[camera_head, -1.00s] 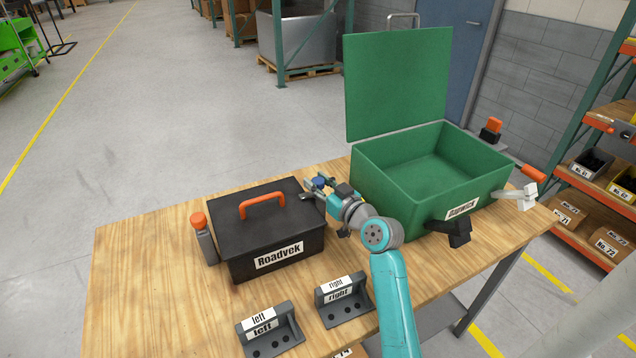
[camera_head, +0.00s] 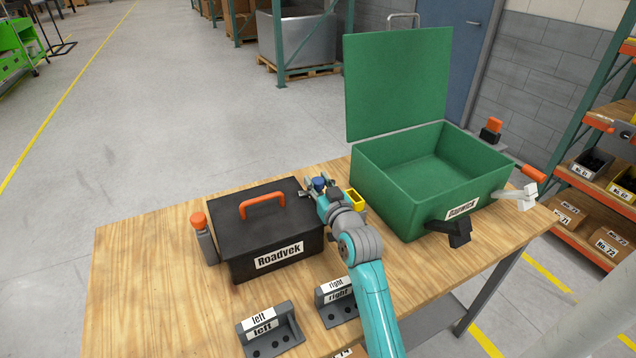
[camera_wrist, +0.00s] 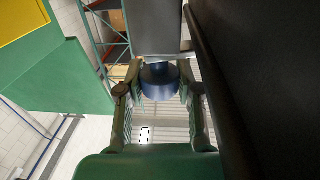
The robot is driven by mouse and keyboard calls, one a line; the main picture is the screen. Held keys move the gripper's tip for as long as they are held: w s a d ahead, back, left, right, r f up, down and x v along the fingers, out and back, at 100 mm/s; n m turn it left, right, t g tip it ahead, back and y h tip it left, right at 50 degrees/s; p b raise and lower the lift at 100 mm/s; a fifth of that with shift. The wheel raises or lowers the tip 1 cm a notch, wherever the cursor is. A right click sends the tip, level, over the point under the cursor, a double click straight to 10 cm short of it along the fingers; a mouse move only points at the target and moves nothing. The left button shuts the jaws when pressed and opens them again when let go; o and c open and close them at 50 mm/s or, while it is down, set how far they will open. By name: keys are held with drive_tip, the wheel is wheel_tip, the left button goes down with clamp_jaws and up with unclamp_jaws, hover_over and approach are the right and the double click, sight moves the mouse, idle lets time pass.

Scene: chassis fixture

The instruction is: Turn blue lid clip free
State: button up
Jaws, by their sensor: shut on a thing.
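The blue lid clip (camera_head: 319,183) is at the right side of the closed black box (camera_head: 277,262) labelled Roadvek. In the wrist view it is a dark blue round knob (camera_wrist: 159,82) below a grey block (camera_wrist: 155,28). My gripper (camera_head: 317,188) reaches it from the front right. In the wrist view my gripper (camera_wrist: 158,88) has a finger on each side of the knob and is shut on it. The black box's dark side fills the right of that view. The clip's lower part is hidden in the head view.
An orange-topped clip (camera_head: 200,232) stands at the black box's left. An open green box (camera_head: 385,205) with black and white clips stands close right of my arm. A yellow piece (camera_head: 356,200) shows beside my wrist. Left (camera_head: 268,330) and right (camera_head: 333,300) brackets stand in front.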

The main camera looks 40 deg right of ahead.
sight(320, 187)
drive_tip(key=o, duration=1.2)
drive_tip(key=shift+v, duration=3.75)
